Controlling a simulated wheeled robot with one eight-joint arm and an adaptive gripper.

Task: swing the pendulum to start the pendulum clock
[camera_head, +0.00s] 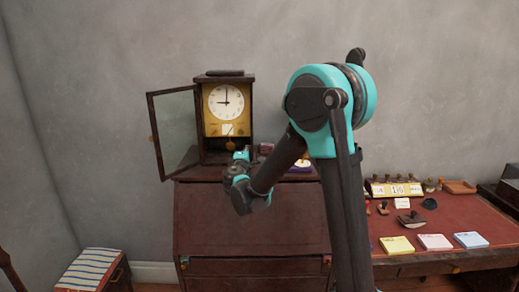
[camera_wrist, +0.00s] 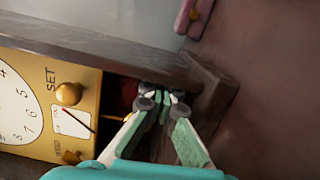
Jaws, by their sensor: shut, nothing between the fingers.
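The pendulum clock (camera_head: 226,104) stands on the dark wooden cabinet, its glass door (camera_head: 178,130) swung open to the left. Its white dial reads about nine. A small gold pendulum bob (camera_head: 231,146) shows below the gold dial plate. My gripper (camera_head: 241,155) is at the lower front of the case, close to the bob. In the wrist view the clock lies sideways, with a gold knob (camera_wrist: 68,93) beside the word SET. There my gripper (camera_wrist: 158,101) is shut and empty, its fingertips at the dark lower opening. I cannot make out the pendulum there or tell whether I touch it.
The wooden cabinet (camera_head: 250,220) carries the clock and small purplish items to its right. A red-topped desk (camera_head: 455,225) with stamps, note pads and a calendar stands at the right. A striped box (camera_head: 92,268) sits low at the left. The open door limits room left of the clock.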

